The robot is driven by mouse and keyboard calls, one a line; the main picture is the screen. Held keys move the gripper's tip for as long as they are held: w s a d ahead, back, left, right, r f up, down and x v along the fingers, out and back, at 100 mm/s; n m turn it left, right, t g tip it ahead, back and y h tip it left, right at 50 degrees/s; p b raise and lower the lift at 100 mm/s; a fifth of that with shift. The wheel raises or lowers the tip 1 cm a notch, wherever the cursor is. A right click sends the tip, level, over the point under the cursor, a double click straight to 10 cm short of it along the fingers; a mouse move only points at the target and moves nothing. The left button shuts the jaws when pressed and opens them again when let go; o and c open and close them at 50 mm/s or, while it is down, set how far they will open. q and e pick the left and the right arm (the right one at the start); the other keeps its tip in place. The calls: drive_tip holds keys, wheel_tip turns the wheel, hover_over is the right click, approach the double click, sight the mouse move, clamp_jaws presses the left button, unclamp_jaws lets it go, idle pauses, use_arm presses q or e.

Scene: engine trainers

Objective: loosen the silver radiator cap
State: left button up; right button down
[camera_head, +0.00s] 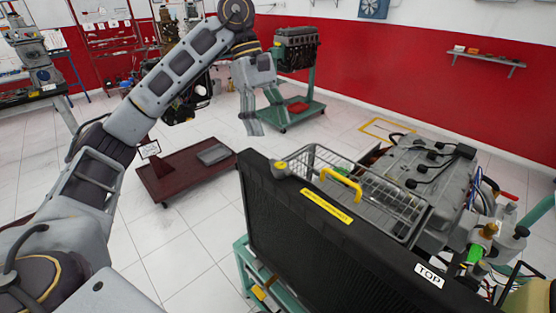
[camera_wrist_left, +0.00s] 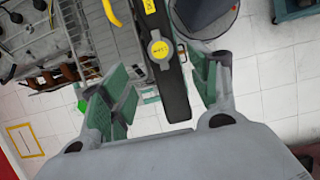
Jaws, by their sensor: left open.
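The silver radiator cap (camera_head: 279,168), with a yellow label in its middle, sits on the top left corner of the black radiator (camera_head: 325,245). The cap (camera_wrist_left: 160,48) also shows in the left wrist view, on the end of the radiator's narrow top (camera_wrist_left: 172,88). My left gripper (camera_head: 264,118) is open and empty, above and apart from the cap in the head view. In the left wrist view its spread green-padded fingers (camera_wrist_left: 162,82) flank the radiator end, with the cap between and beyond them. My right gripper is not in view.
A wire basket (camera_head: 385,195) and a yellow handle (camera_head: 341,184) lie just behind the radiator's top. The engine (camera_head: 425,175) stands behind them. A dark red low cart (camera_head: 180,180) is at the left, and a green engine stand (camera_head: 297,112) farther back. Open floor lies between.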

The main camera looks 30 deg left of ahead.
sight(280, 165)
use_arm(q)
drive_tip(key=shift+x, duration=4.8)
drive_tip(key=shift+c, duration=0.2)
drive_tip(key=c, duration=1)
